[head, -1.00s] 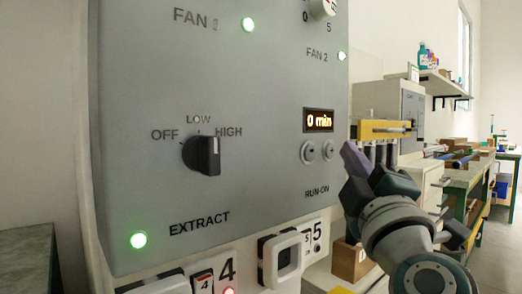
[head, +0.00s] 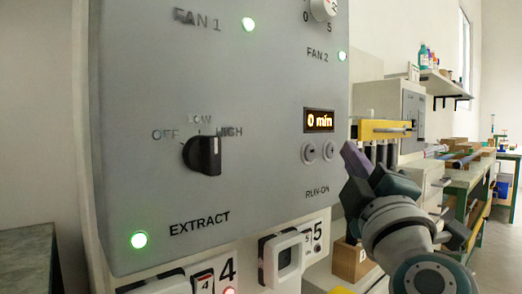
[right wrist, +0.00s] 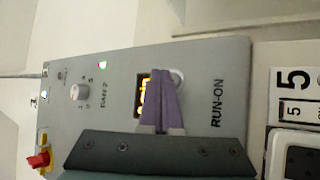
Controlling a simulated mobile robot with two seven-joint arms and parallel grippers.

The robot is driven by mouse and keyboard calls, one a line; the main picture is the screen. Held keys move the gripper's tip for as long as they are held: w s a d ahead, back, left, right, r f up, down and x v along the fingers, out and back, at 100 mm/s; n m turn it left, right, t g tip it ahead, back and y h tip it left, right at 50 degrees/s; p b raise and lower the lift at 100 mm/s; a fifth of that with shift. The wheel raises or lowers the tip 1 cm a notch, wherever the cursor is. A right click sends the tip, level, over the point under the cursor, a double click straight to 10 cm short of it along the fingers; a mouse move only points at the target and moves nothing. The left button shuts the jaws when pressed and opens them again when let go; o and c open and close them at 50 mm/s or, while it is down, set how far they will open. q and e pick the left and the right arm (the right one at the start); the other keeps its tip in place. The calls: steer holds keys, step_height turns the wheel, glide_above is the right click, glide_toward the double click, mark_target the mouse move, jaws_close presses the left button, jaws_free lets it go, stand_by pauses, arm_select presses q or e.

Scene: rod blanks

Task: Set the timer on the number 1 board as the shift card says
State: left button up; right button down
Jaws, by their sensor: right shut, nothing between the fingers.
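The grey board (head: 255,130) fills the left and middle of the head view. Its timer display (head: 318,120) reads "0 min" in orange. Below the display are two round buttons, minus (head: 309,152) and plus (head: 329,150), above the label RUN-ON. My right gripper (head: 349,155) is shut and empty, its purple fingertips just right of the plus button in the head view; I cannot tell whether they touch it. In the right wrist view the purple fingers (right wrist: 160,98) partly cover the display (right wrist: 143,95) and buttons. The shift card and my left gripper are not in view.
The board also carries an EXTRACT knob (head: 202,156), a FAN 2 knob (head: 323,9) and green lamps. Below it are numbered switches and a white socket frame (head: 283,260). A yellow holder (head: 384,130) and a shelf (head: 435,84) stand behind my right arm. A red knob (right wrist: 40,160) shows in the wrist view.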

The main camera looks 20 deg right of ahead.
steer(key=shift+w, duration=0.1)
steer(key=shift+w+a, duration=0.15)
steer(key=shift+w, duration=0.15)
steer(key=shift+w+a, duration=0.2)
steer(key=shift+w, duration=0.15)
stand_by(0.6)
stand_by(0.3)
steer(key=shift+s+d+p, duration=0.3)
steer(key=shift+s+p, duration=0.45)
steer(key=shift+p, duration=0.1)
